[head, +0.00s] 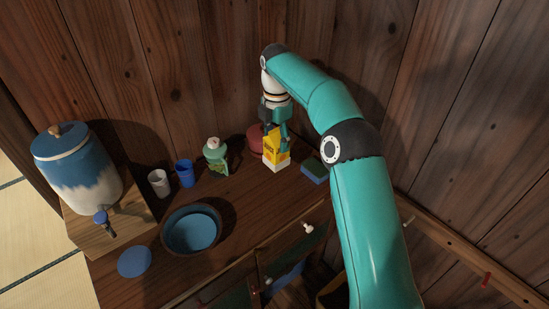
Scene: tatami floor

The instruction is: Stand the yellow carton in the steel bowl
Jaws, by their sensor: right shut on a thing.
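The yellow carton (270,149), with a white lower part, stands upright near the back of the wooden counter. My right gripper (277,132) comes down from above and is shut on its upper part. I cannot tell whether the carton's base touches the counter. A round bowl (214,244) with a dark brown rim and blue inside sits on the counter, left and in front of the carton; it does not look like steel. No clearly steel bowl shows. My left gripper is not in view.
A red round thing (254,137) is partly hidden behind the carton. A blue-green sponge (314,170) lies to its right. A green bottle (215,157), blue cup (185,174), pale cup (158,184), blue disc (134,262) and dispenser (79,170) stand left. Counter right of the bowl is clear.

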